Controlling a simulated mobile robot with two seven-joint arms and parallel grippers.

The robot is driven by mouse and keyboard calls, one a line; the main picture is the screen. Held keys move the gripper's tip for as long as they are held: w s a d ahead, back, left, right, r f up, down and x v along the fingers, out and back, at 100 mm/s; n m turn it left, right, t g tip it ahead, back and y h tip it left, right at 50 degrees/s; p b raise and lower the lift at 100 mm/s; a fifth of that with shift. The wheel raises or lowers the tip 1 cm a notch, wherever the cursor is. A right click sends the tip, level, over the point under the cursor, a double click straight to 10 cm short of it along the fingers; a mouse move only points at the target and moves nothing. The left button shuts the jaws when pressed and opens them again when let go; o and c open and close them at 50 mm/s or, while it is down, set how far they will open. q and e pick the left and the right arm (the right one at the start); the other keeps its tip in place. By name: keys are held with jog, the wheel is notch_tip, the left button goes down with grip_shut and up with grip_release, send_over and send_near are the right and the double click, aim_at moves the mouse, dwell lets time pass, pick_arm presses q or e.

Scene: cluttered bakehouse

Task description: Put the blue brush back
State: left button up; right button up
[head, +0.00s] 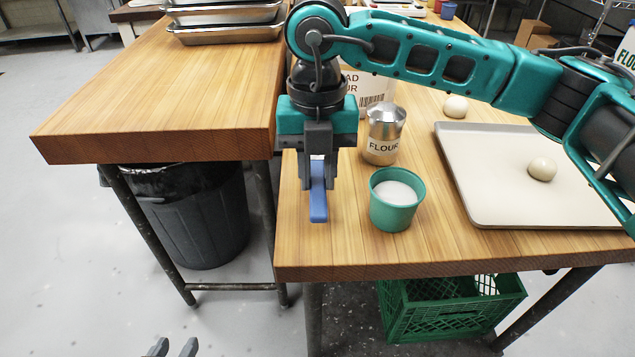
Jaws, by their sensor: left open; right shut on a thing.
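The blue brush (318,207) is in the jaws of my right gripper (318,182), which points down over the left part of the wooden table (345,245). The brush's lower end shows below the fingers, and part of it is hidden between them. I cannot tell whether it touches the table top. My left gripper (171,347) is open and empty at the bottom edge of the view, low in front of the tables; only its fingertips show.
Right of the brush stand a green cup (390,214) with white contents and a flour shaker (382,145). A tray (490,205) with a dough ball (542,169) lies further right. Stacked metal pans (225,33) stand on the left table (150,110). A bin (200,225) and green crate (450,315) sit below.

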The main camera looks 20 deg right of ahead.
notch_tip(320, 180, down, 3)
jog(key=shift+r, duration=0.2)
jog(key=shift+f+b, duration=0.15)
jog(key=shift+b, duration=0.15)
jog(key=o, duration=0.9)
